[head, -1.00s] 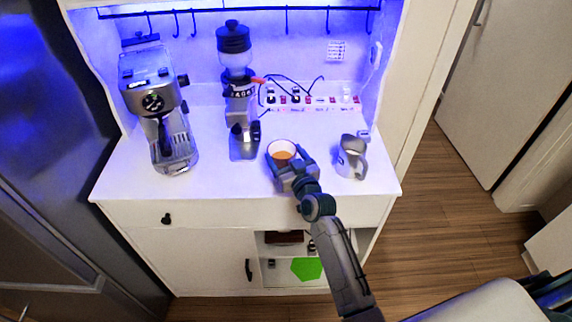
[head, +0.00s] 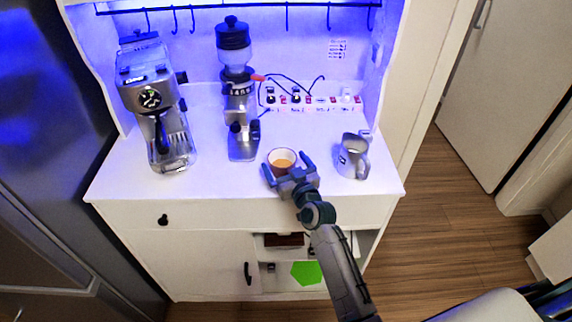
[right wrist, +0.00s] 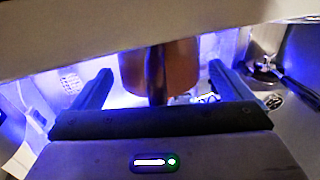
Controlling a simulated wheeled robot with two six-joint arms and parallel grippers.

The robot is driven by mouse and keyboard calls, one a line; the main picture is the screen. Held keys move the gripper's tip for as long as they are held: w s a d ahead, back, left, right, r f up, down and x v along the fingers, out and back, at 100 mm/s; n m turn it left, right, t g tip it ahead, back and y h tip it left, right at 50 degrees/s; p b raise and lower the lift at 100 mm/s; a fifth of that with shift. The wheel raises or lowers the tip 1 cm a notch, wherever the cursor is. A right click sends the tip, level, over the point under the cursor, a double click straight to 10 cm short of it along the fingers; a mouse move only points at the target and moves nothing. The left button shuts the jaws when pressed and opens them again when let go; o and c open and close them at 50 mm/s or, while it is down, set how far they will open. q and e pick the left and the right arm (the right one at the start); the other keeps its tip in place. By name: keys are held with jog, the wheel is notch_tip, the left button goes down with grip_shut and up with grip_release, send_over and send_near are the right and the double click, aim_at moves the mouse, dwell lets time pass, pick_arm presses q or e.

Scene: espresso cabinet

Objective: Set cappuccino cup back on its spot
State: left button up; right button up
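The cappuccino cup (head: 281,155), white inside with an orange-brown outside and brown coffee in it, stands upright on the white counter (head: 215,178) near its front edge. My right gripper (head: 286,163) is open at the cup's near side, one finger to the left and one to the right. In the right wrist view the cup (right wrist: 183,68) and its dark handle (right wrist: 156,75) are between the spread fingers (right wrist: 162,82), with a gap on both sides. The cup's base is hidden by the gripper. No spot marking is visible under it. My left gripper is out of view.
A steel milk pitcher (head: 352,157) stands to the right of the cup. The coffee grinder (head: 240,100) is behind and left, and the espresso machine (head: 152,100) is farther left. A power strip (head: 315,102) with cables lies at the back. The counter's front middle-left is clear.

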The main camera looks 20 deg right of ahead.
jog(key=shift+r, duration=0.1)
jog(key=s+d+b, duration=0.1)
jog(key=s+b, duration=0.1)
jog(key=s, duration=1)
jog(key=shift+d+b, duration=0.15)
jog(key=shift+b, duration=0.2)
